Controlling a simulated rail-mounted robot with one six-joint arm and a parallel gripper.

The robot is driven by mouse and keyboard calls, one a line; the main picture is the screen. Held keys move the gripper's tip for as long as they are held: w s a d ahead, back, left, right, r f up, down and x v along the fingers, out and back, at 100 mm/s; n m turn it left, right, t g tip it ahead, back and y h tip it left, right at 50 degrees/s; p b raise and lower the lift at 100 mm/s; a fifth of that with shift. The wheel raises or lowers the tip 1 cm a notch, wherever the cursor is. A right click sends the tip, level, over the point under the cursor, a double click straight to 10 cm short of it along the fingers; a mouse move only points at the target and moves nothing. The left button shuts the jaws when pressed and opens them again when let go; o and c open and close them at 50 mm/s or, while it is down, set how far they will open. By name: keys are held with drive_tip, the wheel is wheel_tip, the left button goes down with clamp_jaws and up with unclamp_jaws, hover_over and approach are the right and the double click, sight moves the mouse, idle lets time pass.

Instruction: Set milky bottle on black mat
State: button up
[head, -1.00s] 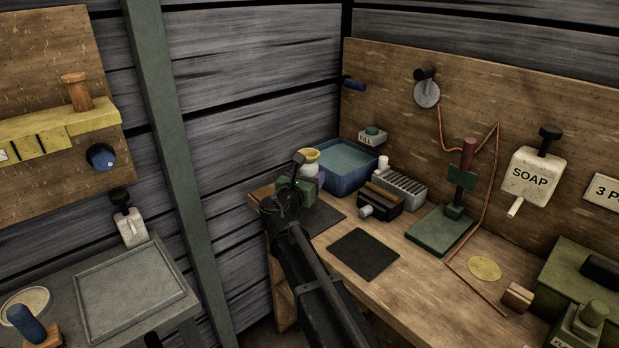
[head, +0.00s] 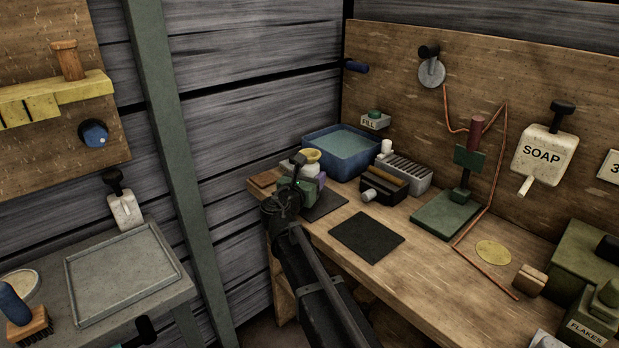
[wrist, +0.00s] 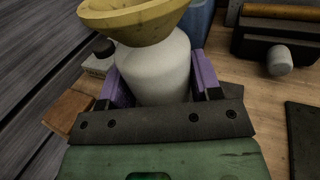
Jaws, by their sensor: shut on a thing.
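The milky bottle (wrist: 158,68) is whitish, with a wide yellow funnel-like top (wrist: 135,18). It stands between the two purple fingers of my gripper (wrist: 160,88), which is shut on it. In the head view my gripper (head: 306,184) is at the far left end of the bench, and the bottle is mostly hidden behind it, with the yellow top (head: 309,155) showing. Whether the bottle's base touches the bench is hidden. A black mat (head: 367,238) lies flat and bare on the bench, to the right and nearer. A second dark mat (head: 325,205) lies just right of my gripper.
A blue basin (head: 342,158) stands behind the bottle. A black caddy with a wooden roller (head: 384,187) and a grey ribbed block (head: 406,173) stand right of it. A wooden block (wrist: 70,112) lies left of the gripper. A green-based stand (head: 447,215) is right of the bare mat.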

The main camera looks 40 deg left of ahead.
drive_tip(key=shift+f+b, duration=0.35)
drive_tip(key=shift+f, duration=0.05)
drive_tip(key=o, duration=1.5)
drive_tip(key=shift+s, duration=0.1)
drive_tip(key=v, duration=1)
drive_tip(key=shift+s, duration=0.35)
